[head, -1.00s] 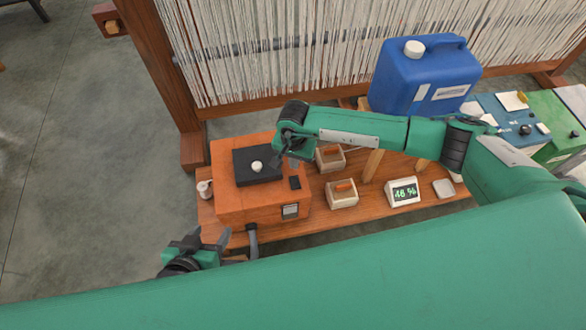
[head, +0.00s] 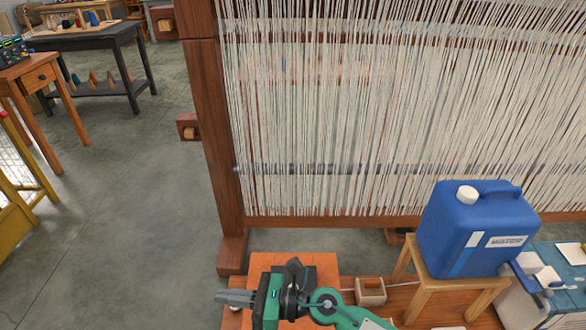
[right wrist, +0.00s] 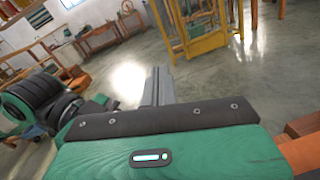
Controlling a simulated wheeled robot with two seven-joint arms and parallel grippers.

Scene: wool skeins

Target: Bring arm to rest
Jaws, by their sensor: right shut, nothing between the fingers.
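My right gripper (head: 236,298) is at the bottom of the head view, its grey fingers together and pointing left, with nothing between them. In the right wrist view its fingers (right wrist: 158,88) also lie together, pointing out over open floor. The gripper and wrist are in front of the orange box (head: 318,264) and cover most of it, so whatever lies on its top is hidden. My left gripper does not show in the head view.
A blue canister (head: 476,232) stands on a small wooden stool (head: 431,287) at right. A wooden holder (head: 371,291) sits nearby. The loom's upright post (head: 213,130) and white threads (head: 390,110) rise behind. The floor (head: 130,210) at left is clear.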

